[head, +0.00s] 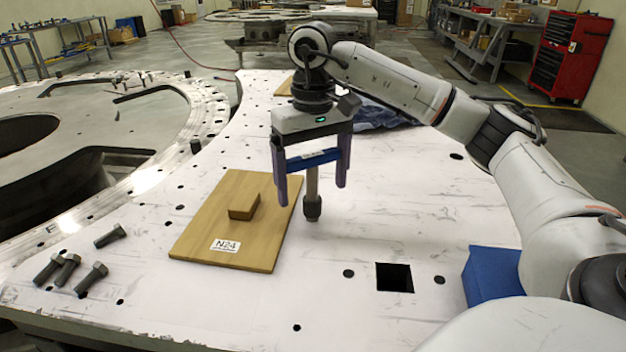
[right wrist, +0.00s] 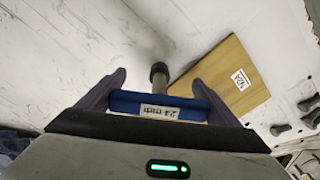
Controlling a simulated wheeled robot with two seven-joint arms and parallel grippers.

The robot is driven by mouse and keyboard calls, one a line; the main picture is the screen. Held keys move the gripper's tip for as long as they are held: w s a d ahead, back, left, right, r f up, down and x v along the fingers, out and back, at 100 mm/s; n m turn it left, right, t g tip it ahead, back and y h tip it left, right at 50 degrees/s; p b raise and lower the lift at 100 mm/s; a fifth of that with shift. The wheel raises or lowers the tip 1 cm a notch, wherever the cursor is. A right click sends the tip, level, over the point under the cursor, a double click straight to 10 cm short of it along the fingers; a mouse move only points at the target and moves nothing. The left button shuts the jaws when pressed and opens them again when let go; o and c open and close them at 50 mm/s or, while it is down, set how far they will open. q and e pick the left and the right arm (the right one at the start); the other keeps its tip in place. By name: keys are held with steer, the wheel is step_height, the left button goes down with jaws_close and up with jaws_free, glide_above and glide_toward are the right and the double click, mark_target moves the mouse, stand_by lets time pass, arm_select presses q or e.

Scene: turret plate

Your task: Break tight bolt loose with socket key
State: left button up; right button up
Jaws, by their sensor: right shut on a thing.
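The socket key (head: 313,160) has a blue crossbar handle, a grey shaft and a dark socket at its lower end. My right gripper (head: 312,191) is shut on the blue handle, with one finger at each end. The key hangs upright, socket down, just right of the wooden board. Whether the socket touches the white plate (head: 400,200) is hard to tell. In the right wrist view the handle (right wrist: 160,108) carries a white label and the socket points away. Several bolts (head: 66,268) lie loose at the plate's left. I cannot pick out the tight bolt. My left gripper is not in view.
The wooden board (head: 205,215), labelled N24, bears a small wooden block (head: 244,206). A square opening (head: 394,277) and small holes are in the plate. A blue box (head: 490,275) stands near my right arm. A dark blue cloth (head: 380,117) lies behind.

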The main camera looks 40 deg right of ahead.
steer(key=shift+f, duration=0.6)
stand_by(0.9)
steer(key=shift+d+f+n+p, duration=0.1)
steer(key=shift+n+p, duration=0.3)
steer(key=shift+n, duration=2.5)
stand_by(0.6)
steer(key=shift+p, duration=0.4)
steer(key=shift+r+p, duration=0.75)
steer(key=shift+r, duration=0.8)
